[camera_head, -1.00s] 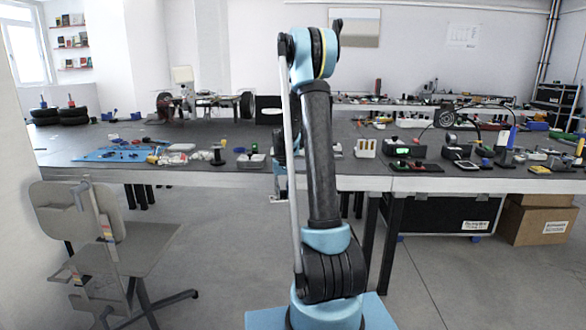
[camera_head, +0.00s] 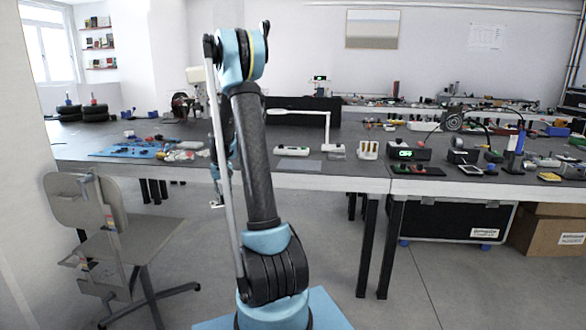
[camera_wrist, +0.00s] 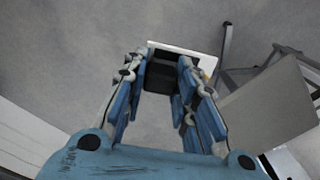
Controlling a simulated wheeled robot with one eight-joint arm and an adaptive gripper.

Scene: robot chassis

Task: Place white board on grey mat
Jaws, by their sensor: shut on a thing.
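My gripper (camera_wrist: 162,65) is shut on a thin white board (camera_wrist: 188,46), whose pale edge shows beyond the fingertips in the wrist view. A dark block-like part shows between the fingers; I cannot tell whether it belongs to the board. In the head view my gripper hangs mostly hidden behind my arm, in front of the table's front edge, with a small pale piece (camera_head: 217,205) at its end. The grey mat (camera_head: 298,164) lies flat and bare near the front edge of the table, to the right of my arm. My gripper is apart from it.
The long dark table (camera_head: 340,178) holds a white bar-shaped device (camera_head: 291,151) behind the mat, a white lamp (camera_head: 300,113), and a white holder (camera_head: 368,150) to the right. A blue mat with parts (camera_head: 125,150) lies left. A chair (camera_head: 125,235) stands on the floor at left.

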